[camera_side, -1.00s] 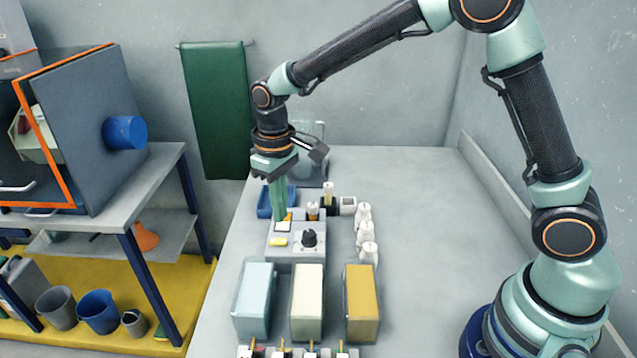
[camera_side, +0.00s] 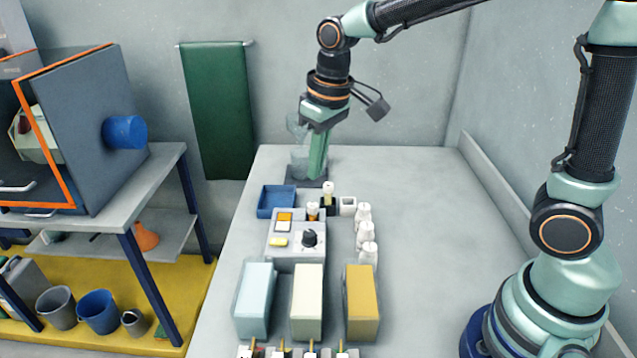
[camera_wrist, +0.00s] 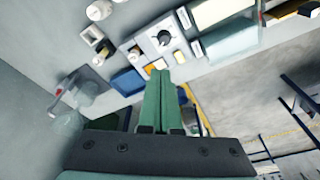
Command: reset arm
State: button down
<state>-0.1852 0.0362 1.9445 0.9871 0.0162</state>
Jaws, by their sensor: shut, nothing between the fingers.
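My gripper (camera_side: 316,176) points down at the back of the bench, its green fingers together and empty. In the side view it is above and behind the grey control box (camera_side: 283,254), in front of or beside a clear glass vessel (camera_side: 299,163); I cannot tell whether they touch. In the wrist view the closed fingers (camera_wrist: 158,73) point towards the control box. The box carries a black knob (camera_side: 309,238), an orange-and-white switch (camera_side: 284,222) and a yellow button (camera_side: 278,242). The glass vessel also shows in the wrist view (camera_wrist: 85,88), left of the fingers.
A blue tray (camera_side: 268,203), small bottles (camera_side: 363,238) and a white square cup (camera_side: 348,206) stand near the box. Light blue (camera_side: 254,300), cream (camera_side: 307,303) and yellow (camera_side: 361,303) tanks stand in front. The bench's right side (camera_side: 430,220) is clear.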

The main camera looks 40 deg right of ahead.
jog(key=s+d+r+m+t, duration=0.2)
jog(key=s+d+r+t, duration=0.1)
jog(key=s+d, duration=0.4)
jog(key=s, duration=0.3)
jog(key=shift+s+d+r+t, duration=0.15)
jog(key=shift+s+r+t, duration=0.15)
jog(key=shift+r, duration=0.1)
jog(key=w+a+f+n+g, duration=0.2)
jog(key=w+a+n, duration=0.5)
jog(key=n, duration=0.6)
jog(key=w+a+f+n+g, duration=0.2)
jog(key=w+a+n, duration=0.5)
jog(key=n, duration=0.7)
jog(key=shift+w+g, duration=0.8)
jog(key=shift+w, duration=0.2)
